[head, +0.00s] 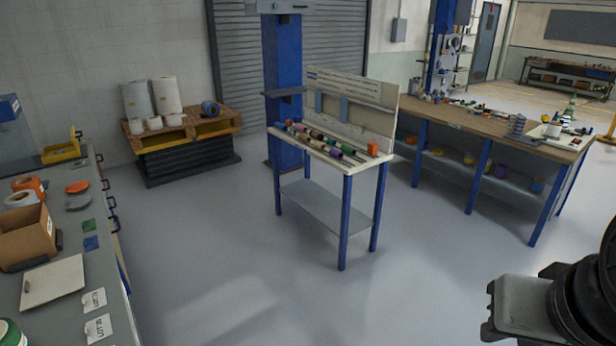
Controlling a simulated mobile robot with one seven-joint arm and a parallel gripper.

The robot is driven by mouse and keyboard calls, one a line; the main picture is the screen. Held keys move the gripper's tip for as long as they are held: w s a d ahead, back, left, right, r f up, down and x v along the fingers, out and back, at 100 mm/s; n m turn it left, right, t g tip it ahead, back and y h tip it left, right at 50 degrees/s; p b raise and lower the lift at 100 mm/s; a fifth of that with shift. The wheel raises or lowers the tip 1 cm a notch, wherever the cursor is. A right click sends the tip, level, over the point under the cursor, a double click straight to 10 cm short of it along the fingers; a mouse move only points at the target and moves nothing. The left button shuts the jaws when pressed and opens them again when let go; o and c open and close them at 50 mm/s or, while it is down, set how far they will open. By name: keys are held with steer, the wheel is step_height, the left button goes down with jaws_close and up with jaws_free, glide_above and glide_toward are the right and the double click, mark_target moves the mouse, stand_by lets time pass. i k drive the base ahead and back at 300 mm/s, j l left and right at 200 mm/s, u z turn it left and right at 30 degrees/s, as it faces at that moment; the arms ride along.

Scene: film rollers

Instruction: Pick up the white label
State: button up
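Two small white labels with dark lettering lie on the grey bench at the lower left in the head view. One label (94,301) lies a little farther back, and the other label (98,328) lies nearer, close to the bench's right edge. Their print is too small to read surely. My gripper (490,311) shows at the lower right, well apart from both labels, with the dark arm behind it. Whether its fingers are open or shut is not clear. I see nothing held in it.
The grey bench (75,270) also holds a cardboard box (27,236), a pale flat board (52,282), green and blue pieces and tape rolls. A small blue-legged table (330,205) with rollers stands mid-room. A long workbench (480,128) is at right. The floor between is clear.

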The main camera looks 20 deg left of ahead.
mark_target(94, 300)
steer(key=i+j+u, duration=0.1)
steer(key=i+u, duration=0.35)
steer(key=i, duration=0.2)
steer(key=i+l+u, duration=0.15)
steer(key=i+u, duration=0.3)
steer(key=i, duration=0.25)
steer(key=i+j+u, duration=0.1)
steer(key=i+u, duration=0.7)
steer(key=i+l+u, duration=0.1)
steer(key=i+u, duration=0.2)
steer(key=u, duration=0.15)
steer(key=i+u, duration=0.2)
steer(key=u, duration=0.2)
steer(key=i+u, duration=0.15)
steer(key=u, duration=0.2)
steer(key=i+l+u, duration=0.1)
steer(key=u, duration=0.3)
steer(key=i+l+u, duration=0.15)
steer(key=u, duration=0.25)
steer(key=i+u, duration=0.25)
steer(key=i+l+u, duration=0.1)
steer(key=i+u, duration=0.2)
